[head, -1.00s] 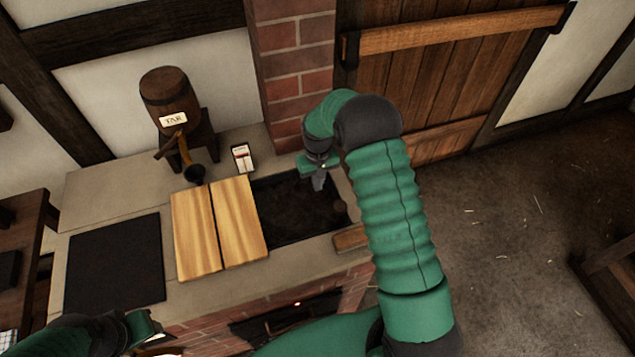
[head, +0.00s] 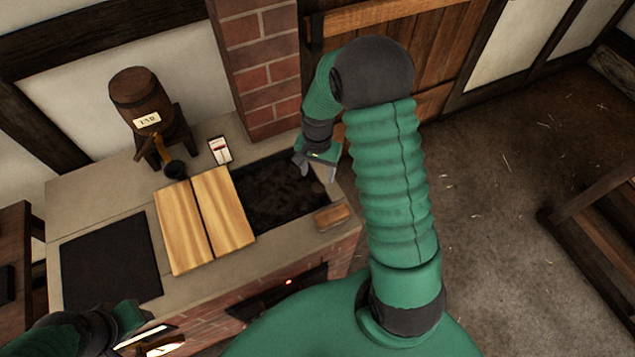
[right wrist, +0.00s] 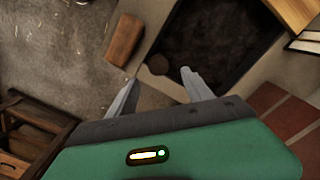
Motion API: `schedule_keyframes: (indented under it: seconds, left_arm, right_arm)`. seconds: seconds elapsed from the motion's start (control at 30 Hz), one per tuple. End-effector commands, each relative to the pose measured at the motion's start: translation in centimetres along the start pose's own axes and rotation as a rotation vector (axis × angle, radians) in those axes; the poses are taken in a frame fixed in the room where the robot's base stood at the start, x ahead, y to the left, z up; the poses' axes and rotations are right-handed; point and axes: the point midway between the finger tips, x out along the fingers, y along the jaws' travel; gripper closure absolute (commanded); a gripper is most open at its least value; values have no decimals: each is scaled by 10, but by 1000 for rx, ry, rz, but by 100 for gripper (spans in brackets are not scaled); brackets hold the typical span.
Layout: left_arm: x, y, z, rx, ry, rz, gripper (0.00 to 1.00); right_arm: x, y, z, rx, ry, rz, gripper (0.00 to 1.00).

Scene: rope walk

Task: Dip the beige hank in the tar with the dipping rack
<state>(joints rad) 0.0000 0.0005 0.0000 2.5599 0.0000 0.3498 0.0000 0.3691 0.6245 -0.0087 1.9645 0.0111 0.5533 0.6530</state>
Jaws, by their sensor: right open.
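The tar trough (head: 280,195) is a dark, rough-surfaced opening in the stone-topped counter; it also shows in the right wrist view (right wrist: 215,35). Two pale wooden boards (head: 205,220) lie just left of it. My right gripper (head: 300,166) is open and empty above the trough's back right part. In the right wrist view its two fingers (right wrist: 158,88) stand apart, with a round brown knob (right wrist: 158,64) beyond them at the trough's corner. My left gripper is only partly visible at the lower left (head: 145,338); its jaws are unclear. I see no beige hank and cannot make out a dipping rack.
A barrel labelled TAR (head: 140,98) stands at the back left with a black cup (head: 175,169) below its spout. A small white-and-red box (head: 220,150), a brown block (head: 333,216) and a dark mat (head: 110,262) lie on the counter. A brick pillar (head: 262,70) rises behind the trough.

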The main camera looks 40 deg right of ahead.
Motion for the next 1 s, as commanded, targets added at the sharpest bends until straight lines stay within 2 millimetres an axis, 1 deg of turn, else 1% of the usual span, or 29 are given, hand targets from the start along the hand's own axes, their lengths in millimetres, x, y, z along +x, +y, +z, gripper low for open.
schedule_keyframes:
  seconds: [0.03, 0.1, 0.2, 0.3, 0.43, 0.67, 1.0]
  left_arm:
    - [-3, 0, -1, 0, 0, 0, 63]
    - [-5, 0, -1, 0, 0, 0, 63]
    - [-7, 0, -2, 0, 0, 0, 63]
    - [-8, 0, -2, 0, 0, 0, 63]
    - [-8, 0, -2, 0, 0, 0, 63]
    - [-8, 0, -2, 0, 0, 0, 63]
    - [-8, 0, -2, 0, 0, 0, 63]
  right_arm:
    - [13, 1, 1, 0, -4, 3, 41]
    - [30, 2, 1, 1, -4, 3, 41]
    - [51, 1, 0, 1, -2, 1, 41]
    - [66, 0, 0, 0, -1, 1, 41]
    - [75, 0, 0, -1, 1, 0, 41]
    - [75, 0, -1, -1, 2, -1, 41]
    - [75, 0, -1, -1, 1, -1, 85]
